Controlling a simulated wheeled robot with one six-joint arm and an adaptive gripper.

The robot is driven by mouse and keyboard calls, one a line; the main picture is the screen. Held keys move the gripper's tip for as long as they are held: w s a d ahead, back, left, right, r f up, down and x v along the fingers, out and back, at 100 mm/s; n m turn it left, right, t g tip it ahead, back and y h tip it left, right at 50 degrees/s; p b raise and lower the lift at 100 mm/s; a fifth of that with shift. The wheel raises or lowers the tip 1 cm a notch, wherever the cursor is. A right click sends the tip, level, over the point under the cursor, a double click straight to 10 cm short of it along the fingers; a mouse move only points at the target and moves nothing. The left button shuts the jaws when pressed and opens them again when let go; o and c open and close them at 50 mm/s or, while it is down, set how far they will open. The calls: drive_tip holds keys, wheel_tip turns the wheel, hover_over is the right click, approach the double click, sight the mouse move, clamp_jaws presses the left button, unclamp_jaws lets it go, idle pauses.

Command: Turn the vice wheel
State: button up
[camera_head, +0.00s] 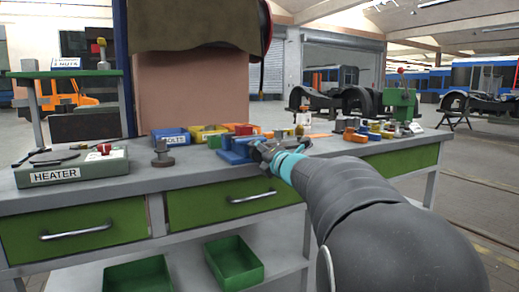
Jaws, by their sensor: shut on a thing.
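A blue vice (233,153) stands on the grey workbench near its front edge, left of my arm. My gripper (262,152) is at the right side of the vice, its teal band just behind the fingers. The fingers are shut on the vice wheel, which is mostly hidden by the gripper. The wheel's angle cannot be made out.
Blue bolts bin (171,137) and yellow bin (208,133) stand behind the vice. A heater box (72,167) and a grey stepped part (162,154) are to the left. Several small coloured parts and a green press (400,102) are to the right.

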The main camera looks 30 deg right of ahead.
drive_tip(key=m+p, duration=0.2)
drive_tip(key=m, duration=0.4)
drive_tip(key=shift+r+m, duration=0.1)
drive_tip(key=shift+m, duration=0.2)
drive_tip(key=m, duration=0.3)
drive_tip(key=shift+m, duration=0.3)
drive_tip(key=m, duration=0.3)
drive_tip(key=shift+m, duration=0.3)
drive_tip(key=m, duration=1.3)
drive_tip(key=shift+m, duration=0.4)
drive_tip(key=o, duration=1.2)
drive_tip(key=shift+c, duration=0.2)
